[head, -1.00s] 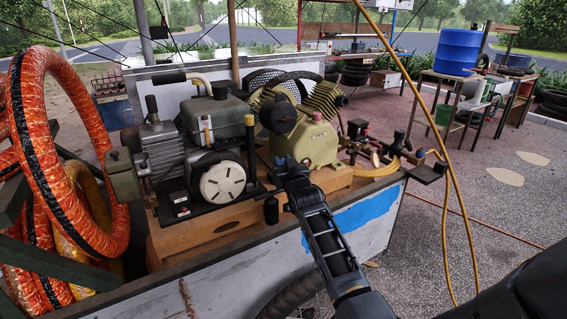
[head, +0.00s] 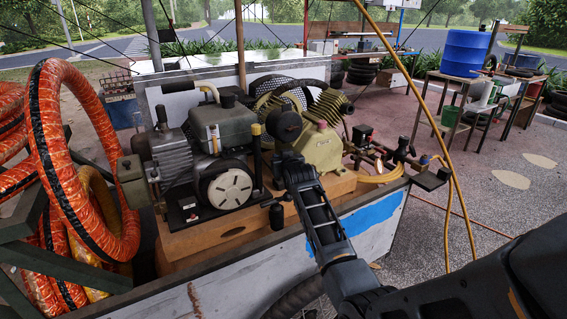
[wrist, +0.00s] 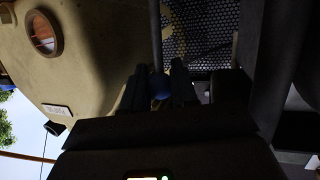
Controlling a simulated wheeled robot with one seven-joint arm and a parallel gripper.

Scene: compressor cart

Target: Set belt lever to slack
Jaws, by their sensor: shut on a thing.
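In the wrist view, my gripper (wrist: 157,88) is closed around a small blue piece (wrist: 158,84), with one dark finger on each side. A dark straight rod (wrist: 156,40) runs up from it in the picture; it looks like the belt lever with its grip. In the head view, my gripper (head: 284,160) is beside the olive compressor pump (head: 322,150), in front of the dark round part by the belt guard. The lever is hidden there behind my gripper. The slack and tight marks cannot be read.
The grey engine (head: 222,125) stands close left of my gripper, with a black, yellow-topped post (head: 256,132) between. The meshed belt guard (head: 272,85) is behind. Brass valves and fittings (head: 385,155) are at right. An orange hose coil (head: 60,170) hangs at far left.

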